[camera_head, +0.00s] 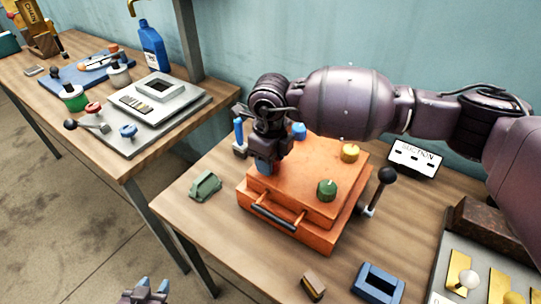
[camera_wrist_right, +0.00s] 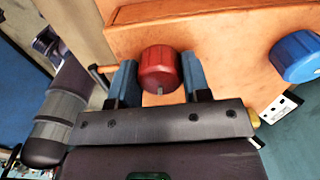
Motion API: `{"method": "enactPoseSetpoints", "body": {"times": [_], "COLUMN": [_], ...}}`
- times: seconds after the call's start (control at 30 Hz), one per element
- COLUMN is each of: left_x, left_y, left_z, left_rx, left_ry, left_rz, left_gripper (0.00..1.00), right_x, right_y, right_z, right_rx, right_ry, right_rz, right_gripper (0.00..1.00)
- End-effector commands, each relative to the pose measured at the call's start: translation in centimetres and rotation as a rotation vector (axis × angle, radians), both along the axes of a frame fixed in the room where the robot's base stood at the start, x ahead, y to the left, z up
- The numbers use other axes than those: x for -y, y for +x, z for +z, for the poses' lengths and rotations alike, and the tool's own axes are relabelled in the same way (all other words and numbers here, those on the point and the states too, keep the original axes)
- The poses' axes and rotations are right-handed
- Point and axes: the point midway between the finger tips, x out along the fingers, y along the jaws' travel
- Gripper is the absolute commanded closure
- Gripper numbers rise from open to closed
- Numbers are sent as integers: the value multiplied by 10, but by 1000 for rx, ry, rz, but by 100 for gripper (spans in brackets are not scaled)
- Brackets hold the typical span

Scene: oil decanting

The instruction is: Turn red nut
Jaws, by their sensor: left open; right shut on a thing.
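The red nut (camera_wrist_right: 159,68) sits on the orange case and shows in the right wrist view between the two blue-tipped fingers of my right gripper (camera_wrist_right: 158,82), which is shut on it. In the head view my right gripper (camera_head: 264,168) is over the left part of the orange case (camera_head: 290,237) and hides the red nut. A blue nut (camera_wrist_right: 299,57) is on the case at the right of the wrist view. My left gripper (camera_head: 152,285) is open and empty at the bottom edge of the head view, low in front of the tables.
A yellow knob (camera_head: 350,152) and a green knob (camera_head: 327,190) stand on the case. A black-knobbed lever (camera_head: 387,176) is at its right side. A green block (camera_head: 205,186) and a blue block (camera_head: 379,283) lie on the wooden table.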

Motion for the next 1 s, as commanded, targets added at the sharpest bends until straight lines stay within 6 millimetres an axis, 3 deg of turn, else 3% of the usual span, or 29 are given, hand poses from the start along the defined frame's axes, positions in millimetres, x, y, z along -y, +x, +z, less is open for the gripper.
{"method": "enactPoseSetpoints", "body": {"times": [0.4, 1.0], "left_x": [0, -1], "left_y": [4, -1], "left_z": [16, 15], "left_rx": [14, 4], "left_ry": [-1, 0], "left_rz": [-1, 2], "left_gripper": [59, 59], "right_x": [0, 0], "right_y": [0, 1], "right_z": [1, 0], "right_rx": [1, 2], "right_ry": [1, 1], "right_rz": [-287, -381], "right_gripper": [80, 80]}}
